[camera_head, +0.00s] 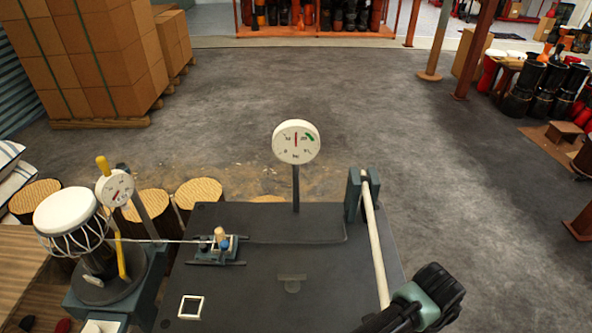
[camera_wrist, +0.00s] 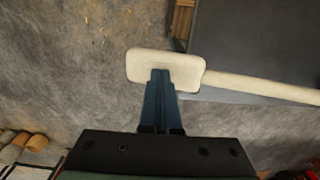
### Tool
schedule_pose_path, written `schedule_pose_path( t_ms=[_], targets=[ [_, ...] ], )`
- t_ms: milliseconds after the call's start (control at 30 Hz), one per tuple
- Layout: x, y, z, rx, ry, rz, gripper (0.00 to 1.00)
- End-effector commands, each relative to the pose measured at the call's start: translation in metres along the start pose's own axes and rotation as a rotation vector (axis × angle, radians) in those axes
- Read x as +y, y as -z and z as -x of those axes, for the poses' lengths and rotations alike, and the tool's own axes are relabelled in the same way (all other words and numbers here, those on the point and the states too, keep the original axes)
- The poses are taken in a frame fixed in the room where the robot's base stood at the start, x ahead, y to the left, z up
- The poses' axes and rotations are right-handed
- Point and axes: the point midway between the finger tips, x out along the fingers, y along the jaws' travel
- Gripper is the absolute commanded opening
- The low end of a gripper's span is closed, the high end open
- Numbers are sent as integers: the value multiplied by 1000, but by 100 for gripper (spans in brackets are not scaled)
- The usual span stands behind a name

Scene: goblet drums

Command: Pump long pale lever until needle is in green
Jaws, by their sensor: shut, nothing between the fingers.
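The long pale lever (camera_head: 374,235) runs from a teal upright bracket (camera_head: 353,195) along the right side of the dark table toward the front. Its broad flat end (camera_wrist: 150,64) and shaft (camera_wrist: 262,88) show in the wrist view. My gripper (camera_wrist: 160,76) is shut and empty, its fingertips overlapping the flat end's near edge; I cannot tell whether they touch. In the head view my wrist covers the lever's near end. A round white gauge (camera_head: 296,142) stands on a post at the table's back. Its red needle points about straight up, left of the green mark (camera_head: 310,138).
The dark table (camera_head: 250,290) carries a small valve block (camera_head: 217,245) and a white square frame (camera_head: 191,307). At left, a white-headed drum (camera_head: 70,222) stands beside a smaller gauge (camera_head: 115,187). Stacked cartons (camera_head: 85,60) stand behind. Floor right of the table is clear.

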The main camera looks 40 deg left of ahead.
Motion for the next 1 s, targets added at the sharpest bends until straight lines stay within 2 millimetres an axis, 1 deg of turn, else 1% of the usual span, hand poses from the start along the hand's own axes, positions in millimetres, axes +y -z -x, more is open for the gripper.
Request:
schedule_pose_path(
  t_ms=[33,700,800,900,1000],
  targets=[
    [1,0,20,2,0,0,0],
    [8,0,129,4,4,-1,0],
    [9,0,145,4,3,-1,0],
    [10,0,156,3,2,-1,0],
    [10,0,160,2,3,-1,0]
  ],
)
